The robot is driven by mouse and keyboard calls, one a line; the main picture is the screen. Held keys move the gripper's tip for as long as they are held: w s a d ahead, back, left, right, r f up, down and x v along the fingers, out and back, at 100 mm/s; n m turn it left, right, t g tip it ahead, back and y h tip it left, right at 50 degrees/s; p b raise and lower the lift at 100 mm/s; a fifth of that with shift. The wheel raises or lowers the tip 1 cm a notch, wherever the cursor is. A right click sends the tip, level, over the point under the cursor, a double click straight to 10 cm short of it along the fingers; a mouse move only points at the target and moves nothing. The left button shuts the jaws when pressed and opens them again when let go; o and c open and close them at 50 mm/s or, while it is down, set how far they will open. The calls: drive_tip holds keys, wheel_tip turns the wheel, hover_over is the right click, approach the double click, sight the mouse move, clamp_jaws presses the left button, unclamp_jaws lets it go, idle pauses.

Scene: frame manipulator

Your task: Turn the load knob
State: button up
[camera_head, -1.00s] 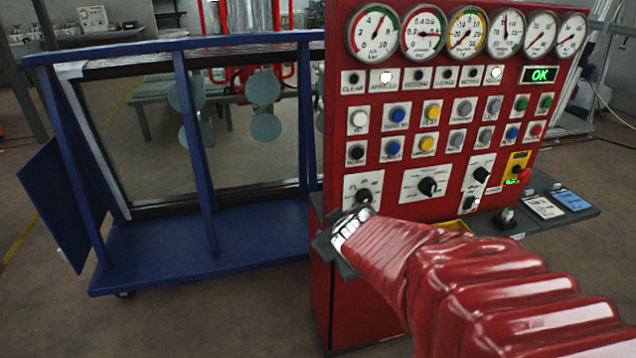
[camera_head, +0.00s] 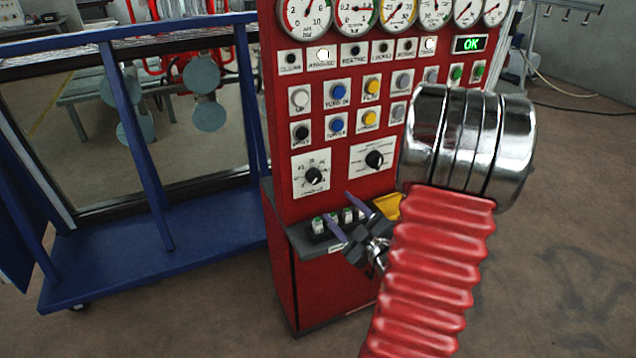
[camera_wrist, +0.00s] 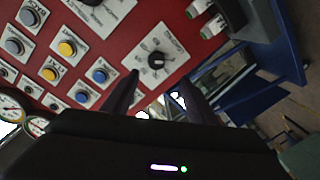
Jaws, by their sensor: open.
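A black rotary knob (camera_head: 313,176) sits on a white plate at the lower left of the red panel. A second black knob (camera_head: 374,159) is to its right. The printed labels are too small to read, so I cannot tell for sure which is the load knob. My gripper (camera_head: 342,210) is open and empty, below and in front of these knobs in the head view. In the wrist view, the left knob (camera_wrist: 156,60) shows between the tips of my gripper (camera_wrist: 160,76), apart from the fingers. The second knob (camera_wrist: 92,3) is cut off at the top edge.
Coloured buttons (camera_head: 338,90) and gauges fill the red panel (camera_head: 285,200) above. A grey shelf (camera_head: 300,236) with several small green-and-white items juts out below the knobs. A yellow holder (camera_head: 388,206) is beside my arm. A blue wheeled frame (camera_head: 190,235) stands left.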

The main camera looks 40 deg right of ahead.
sight(316, 179)
drive_tip(key=shift+s+d+t, duration=0.1)
drive_tip(key=shift+s+t, duration=0.3)
drive_tip(key=shift+s, duration=0.15)
drive_tip(key=shift+w, duration=0.15)
drive_tip(key=x, duration=1.3)
drive_tip(key=shift+w+d, duration=0.1)
drive_tip(key=shift+w, duration=0.25)
drive_tip(key=shift+c, duration=0.7)
drive_tip(key=c, duration=0.9)
drive_tip(key=shift+s+d, duration=0.1)
drive_tip(key=shift+d, duration=0.05)
